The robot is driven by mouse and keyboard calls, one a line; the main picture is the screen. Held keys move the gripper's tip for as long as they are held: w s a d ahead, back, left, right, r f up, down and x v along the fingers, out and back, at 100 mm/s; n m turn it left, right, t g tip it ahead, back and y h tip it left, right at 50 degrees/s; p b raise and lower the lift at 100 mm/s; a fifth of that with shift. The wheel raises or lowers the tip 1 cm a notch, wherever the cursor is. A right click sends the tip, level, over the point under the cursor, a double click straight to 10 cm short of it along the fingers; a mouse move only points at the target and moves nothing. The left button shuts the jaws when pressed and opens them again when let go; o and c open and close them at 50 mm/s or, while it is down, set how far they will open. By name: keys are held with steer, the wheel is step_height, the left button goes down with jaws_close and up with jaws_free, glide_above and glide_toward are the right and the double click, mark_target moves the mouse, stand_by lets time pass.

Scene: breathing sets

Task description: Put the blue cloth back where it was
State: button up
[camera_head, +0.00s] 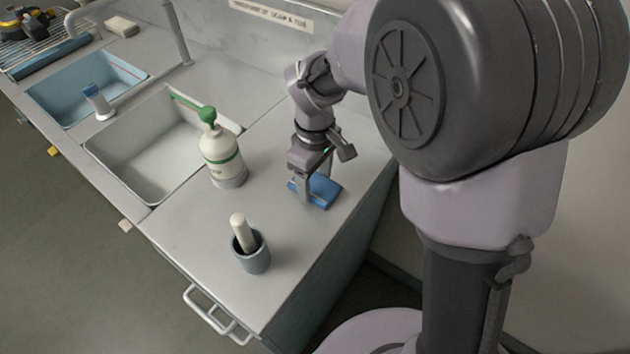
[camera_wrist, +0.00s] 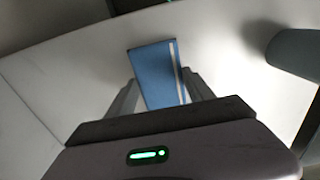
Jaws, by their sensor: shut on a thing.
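The blue cloth (camera_head: 325,191) is a small folded blue piece at the right part of the grey counter (camera_head: 290,245). In the wrist view the blue cloth (camera_wrist: 155,70) shows a white stripe along its right side and sits between the two fingers. My gripper (camera_head: 311,190) is shut on the cloth, pointing down at the counter. It also shows in the wrist view (camera_wrist: 160,92). I cannot tell whether the cloth touches the counter or is just above it.
A white bottle with a green pump (camera_head: 222,155) stands left of my gripper. A grey cup with a white rod (camera_head: 251,258) stands nearer the front edge. A white basin (camera_head: 150,150) and a blue basin (camera_head: 75,90) lie to the left. Counter between cup and cloth is clear.

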mark_target(315, 183)
steer(key=o, duration=1.3)
step_height(315, 183, up, 12)
steer(key=p, duration=0.6)
steer(key=s+d+r+m+t, duration=0.2)
steer(key=s+m, duration=0.3)
steer(key=s+d+r+m+t+y+b, duration=0.1)
steer(key=s+d+r+m+t, duration=0.1)
steer(key=s+m, duration=0.3)
steer(key=s+d+r+m+t+y, duration=0.1)
steer(key=s+d+r+m, duration=0.3)
steer(key=s, duration=0.3)
steer(key=shift+d+m+t, duration=0.1)
steer(key=shift+m+t, duration=0.3)
